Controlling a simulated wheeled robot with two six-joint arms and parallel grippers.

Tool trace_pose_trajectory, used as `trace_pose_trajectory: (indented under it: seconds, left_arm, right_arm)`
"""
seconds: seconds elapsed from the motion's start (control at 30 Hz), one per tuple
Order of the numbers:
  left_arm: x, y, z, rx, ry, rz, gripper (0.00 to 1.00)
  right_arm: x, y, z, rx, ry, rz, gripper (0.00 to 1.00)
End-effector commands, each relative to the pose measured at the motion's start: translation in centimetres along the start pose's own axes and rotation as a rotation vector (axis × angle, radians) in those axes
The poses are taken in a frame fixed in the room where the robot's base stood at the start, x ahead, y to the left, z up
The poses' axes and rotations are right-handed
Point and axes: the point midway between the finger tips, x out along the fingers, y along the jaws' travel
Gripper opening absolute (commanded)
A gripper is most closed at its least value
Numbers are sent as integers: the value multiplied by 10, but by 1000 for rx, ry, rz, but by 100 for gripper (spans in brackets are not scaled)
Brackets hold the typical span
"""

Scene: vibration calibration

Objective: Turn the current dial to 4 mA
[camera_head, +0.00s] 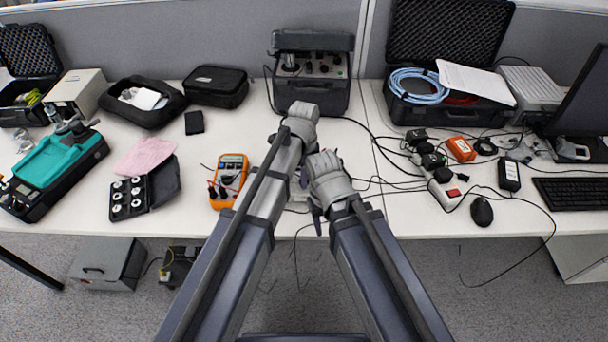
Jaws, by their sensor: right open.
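A dark box-shaped instrument (312,92) with an open lid and knobs on its upper panel stands at the back middle of the table. I cannot read any dial marking or pick out a 4 mA mark. My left gripper (303,112) is just in front of this instrument and overlaps its lower front in the picture; contact and jaw opening cannot be told. My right gripper (324,162) is open, lower and nearer, over the middle of the table. Both arms hide part of the table, and a pale object beneath them is mostly covered.
An orange multimeter (229,181) lies left of my arms, beside a black case of round weights (128,198). Cables, adapters and a power strip (444,194) lie to the right, with a mouse (481,211) and keyboard (572,193). The table's front right is partly clear.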

Motion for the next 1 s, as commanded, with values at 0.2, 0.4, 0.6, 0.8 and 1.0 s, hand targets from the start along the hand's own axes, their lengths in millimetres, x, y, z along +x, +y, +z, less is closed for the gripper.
trace_pose_trajectory:
  seconds: [0.2,0.4,0.6,0.8,1.0]
  left_arm:
    - [0,0,0,0,0,0,26]
    - [0,0,0,0,0,0,4]
    - [0,0,0,0,0,0,0]
    - [0,0,0,-14,0,0,0]
    - [0,0,0,-97,0,0,0]
  right_arm:
    - [0,0,0,0,0,0,50]
    - [0,0,0,0,0,0,50]
    - [0,0,0,0,0,0,50]
    - [0,0,0,0,0,0,50]
    - [0,0,0,0,0,0,50]
